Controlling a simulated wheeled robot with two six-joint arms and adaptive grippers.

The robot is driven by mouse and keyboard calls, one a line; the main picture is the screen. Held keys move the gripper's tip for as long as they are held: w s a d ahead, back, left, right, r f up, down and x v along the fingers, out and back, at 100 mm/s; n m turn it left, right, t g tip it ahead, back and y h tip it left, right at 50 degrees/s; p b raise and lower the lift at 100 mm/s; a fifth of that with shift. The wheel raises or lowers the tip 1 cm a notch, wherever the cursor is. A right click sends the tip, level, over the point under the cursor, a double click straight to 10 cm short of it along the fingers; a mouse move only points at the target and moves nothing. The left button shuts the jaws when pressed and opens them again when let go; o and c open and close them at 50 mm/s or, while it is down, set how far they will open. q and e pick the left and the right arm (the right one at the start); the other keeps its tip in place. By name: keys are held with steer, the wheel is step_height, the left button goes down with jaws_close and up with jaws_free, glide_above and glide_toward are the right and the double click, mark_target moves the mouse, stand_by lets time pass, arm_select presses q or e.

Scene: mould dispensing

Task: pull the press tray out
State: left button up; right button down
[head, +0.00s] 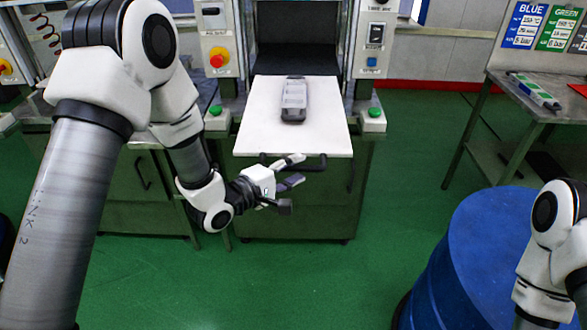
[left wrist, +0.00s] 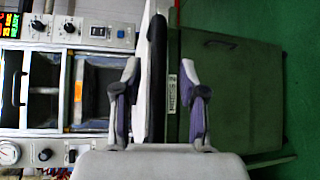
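The press tray (head: 322,125) is a flat white plate in front of the dark press opening, with a grey mould (head: 294,100) on it. Its black bar handle (head: 318,163) runs along the front edge. My left gripper (head: 290,180) is open at the handle's left part, partly hiding it. In the left wrist view, the black handle (left wrist: 157,75) appears between the two spread fingers (left wrist: 163,105), with gaps on both sides. I cannot tell how deep it sits between them. My right gripper is out of view; only part of that arm shows at lower right.
Green buttons (head: 375,112) flank the tray. A green cabinet (head: 295,205) stands below it. A blue drum (head: 470,265) is at lower right, and a metal side table (head: 515,90) is at right. The green floor in front of the cabinet is clear.

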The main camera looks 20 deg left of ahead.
arm_select(q)
steer(key=shift+s+a, duration=0.1)
steer(key=shift+a, duration=0.1)
steer(key=v, duration=0.7)
steer(key=shift+s+d, duration=0.1)
steer(key=shift+d, duration=0.05)
